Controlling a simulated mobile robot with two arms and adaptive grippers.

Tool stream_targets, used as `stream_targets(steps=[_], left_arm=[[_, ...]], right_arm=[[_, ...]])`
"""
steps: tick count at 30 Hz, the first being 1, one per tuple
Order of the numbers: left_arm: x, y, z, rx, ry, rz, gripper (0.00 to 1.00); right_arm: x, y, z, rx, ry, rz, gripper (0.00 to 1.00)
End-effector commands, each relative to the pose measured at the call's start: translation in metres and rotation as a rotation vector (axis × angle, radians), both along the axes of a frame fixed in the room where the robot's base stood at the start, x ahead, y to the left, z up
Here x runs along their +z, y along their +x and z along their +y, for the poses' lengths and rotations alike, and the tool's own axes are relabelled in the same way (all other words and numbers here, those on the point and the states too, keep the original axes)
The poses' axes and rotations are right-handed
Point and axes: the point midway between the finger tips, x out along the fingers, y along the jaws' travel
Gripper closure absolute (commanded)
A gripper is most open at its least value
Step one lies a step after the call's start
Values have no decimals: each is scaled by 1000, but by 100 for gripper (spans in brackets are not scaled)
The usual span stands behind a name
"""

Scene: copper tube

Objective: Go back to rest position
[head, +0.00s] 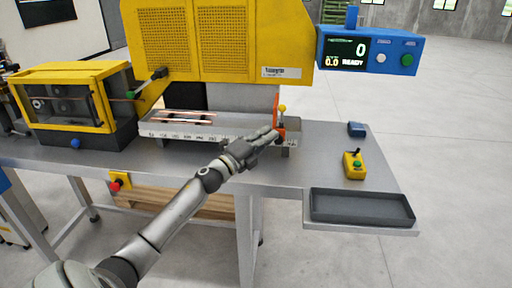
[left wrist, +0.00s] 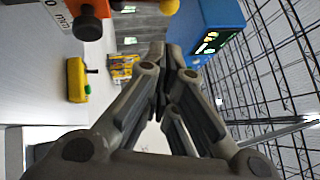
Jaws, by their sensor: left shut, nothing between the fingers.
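My left gripper (head: 268,136) reaches in from the lower left over the grey workbench (head: 330,172). Its fingertips are beside the orange stop (head: 279,129) at the right end of the ruled tray (head: 172,132). In the left wrist view the fingers (left wrist: 167,62) are closed together with nothing between them. The orange stop (left wrist: 88,10) shows at the top left there, apart from the fingers. Copper tubes (head: 185,117) lie in the ruled tray. My right gripper is in neither view.
A yellow machine (head: 225,40) stands behind the tray, with a caged yellow unit (head: 70,95) to its left. A blue display box (head: 367,52) reads READY. A yellow control box (head: 353,165) and an empty dark tray (head: 362,207) are at right. Open floor lies beyond the bench.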

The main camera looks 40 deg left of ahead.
Motion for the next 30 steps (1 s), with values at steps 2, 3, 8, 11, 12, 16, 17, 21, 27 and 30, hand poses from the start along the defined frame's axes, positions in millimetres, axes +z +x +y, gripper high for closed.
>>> stream_targets(steps=[2, 3, 8, 11, 12, 16, 17, 21, 27, 30], left_arm=[[-7, -13, 2, 0, 1, 2, 100], [-7, -18, 3, 0, 2, 1, 100], [-10, -35, 5, 0, 1, 1, 100], [-10, -41, 6, 1, 1, 1, 100], [-10, -43, 7, 1, 1, 0, 100], [-9, -45, 7, 0, 0, -1, 100], [-9, -45, 7, 0, 0, -1, 100], [-10, -46, 6, 3, -7, 1, 100], [-41, -55, -6, 75, -187, 53, 100], [-75, -69, -17, 159, -372, 123, 100]], right_arm=[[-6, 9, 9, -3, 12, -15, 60], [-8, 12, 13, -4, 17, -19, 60], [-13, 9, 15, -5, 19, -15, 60], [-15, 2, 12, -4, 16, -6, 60], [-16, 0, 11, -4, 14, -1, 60], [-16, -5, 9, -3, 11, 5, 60], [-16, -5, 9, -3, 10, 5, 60], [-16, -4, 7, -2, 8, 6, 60], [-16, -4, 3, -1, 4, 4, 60], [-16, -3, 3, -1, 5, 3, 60]])
